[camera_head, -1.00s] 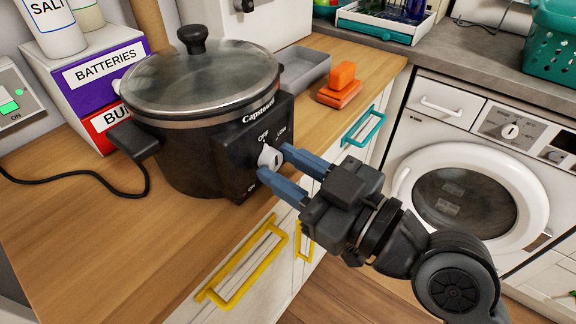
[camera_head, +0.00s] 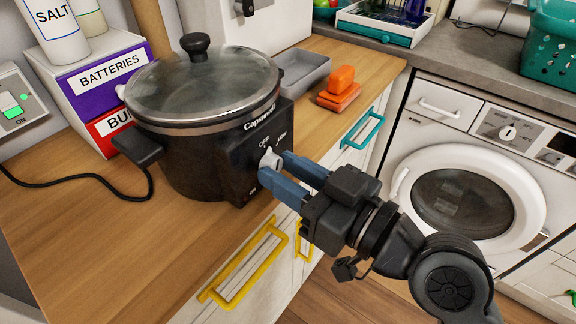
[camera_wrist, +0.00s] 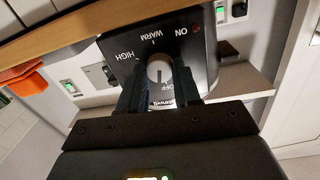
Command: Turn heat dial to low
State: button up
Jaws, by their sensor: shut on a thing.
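A black slow cooker (camera_head: 180,165) stands on the wooden counter with its glass lid on. Its front panel (camera_wrist: 205,60) carries a white heat dial (camera_head: 269,159), which shows between my fingers in the wrist view (camera_wrist: 157,66). That view is upside down; OFF, HIGH, WARM and ON are legible around the dial. A dark mark on the dial appears to lie on its OFF side, but its exact setting is hard to read. My gripper (camera_head: 275,164) is shut on the dial, one finger on each side. In the wrist view, LOW is hidden or unreadable behind my fingers.
An orange block (camera_head: 340,87) and a grey tray (camera_head: 303,73) sit behind the cooker on the counter. Yellow (camera_head: 245,265) and teal (camera_head: 362,130) handles stick out below the counter edge. A washer-like machine (camera_head: 465,190) stands at right. A black cable lies left.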

jog(key=m+p, duration=0.2)
jog(key=m, duration=0.3)
jog(key=shift+w+d+r+p, duration=0.1)
jog(key=shift+r+p, duration=0.05)
jog(key=shift+p, duration=0.15)
jog(key=shift+m+p, duration=0.8)
jog(key=shift+m, duration=0.8)
jog(key=o, duration=1.1)
jog(key=shift+c, duration=0.2)
jog(key=b+v, duration=0.1)
jog(key=v, duration=0.6)
jog(key=shift+s+d, duration=0.25)
jog(key=shift+d, duration=0.05)
